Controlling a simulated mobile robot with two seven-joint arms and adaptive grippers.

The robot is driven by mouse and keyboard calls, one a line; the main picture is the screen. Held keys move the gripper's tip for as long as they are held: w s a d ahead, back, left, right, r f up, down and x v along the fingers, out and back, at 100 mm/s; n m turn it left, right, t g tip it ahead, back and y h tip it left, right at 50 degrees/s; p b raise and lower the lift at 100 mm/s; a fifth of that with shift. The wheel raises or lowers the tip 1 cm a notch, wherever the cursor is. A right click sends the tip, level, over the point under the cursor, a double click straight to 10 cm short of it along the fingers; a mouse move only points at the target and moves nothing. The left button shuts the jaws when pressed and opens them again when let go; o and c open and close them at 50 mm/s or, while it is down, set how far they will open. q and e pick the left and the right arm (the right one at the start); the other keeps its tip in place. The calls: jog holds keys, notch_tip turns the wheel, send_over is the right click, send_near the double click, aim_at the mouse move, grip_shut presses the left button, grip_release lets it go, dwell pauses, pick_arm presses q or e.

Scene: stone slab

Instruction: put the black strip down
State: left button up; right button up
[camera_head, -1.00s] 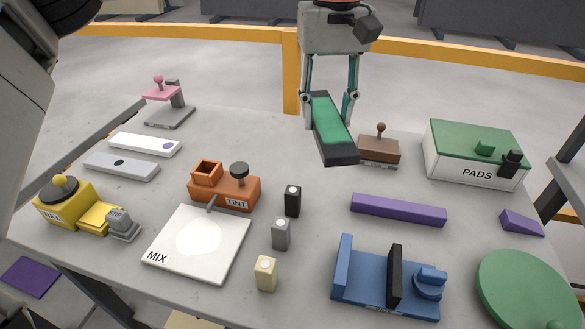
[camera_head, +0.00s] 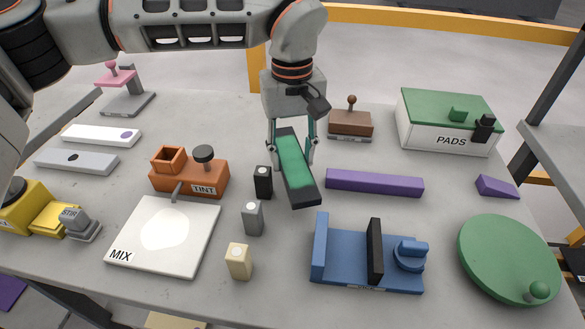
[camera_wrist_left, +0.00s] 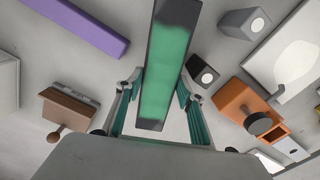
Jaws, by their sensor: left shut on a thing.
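My left gripper (camera_head: 292,146) is shut on the black strip (camera_head: 297,168), a long black bar with a green upper face. Its fingers grip the strip's two long sides. The strip's near end points toward the front of the slab, between the small black block and the purple bar. I cannot tell whether its underside touches the slab. The left wrist view shows the strip (camera_wrist_left: 168,65) running up between the fingers of the left gripper (camera_wrist_left: 158,90). My right gripper is not in view.
The small black block (camera_head: 263,182) stands close left of the strip, the purple bar (camera_head: 374,182) right. A blue fixture (camera_head: 345,255) holding a dark upright plate lies in front. The orange TINT piece (camera_head: 188,176), white MIX plate (camera_head: 190,240) and brown stamp (camera_head: 350,123) are around.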

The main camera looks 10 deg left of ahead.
aim_at(292, 159)
pick_arm(q)
notch_tip(292, 159, down, 4)
jog(key=shift+f+b, duration=0.1)
jog(key=shift+b, duration=0.2)
jog(key=o, duration=1.2)
notch_tip(292, 159, up, 12)
jog(key=shift+r+p, duration=0.1)
jog(key=shift+p, duration=0.9)
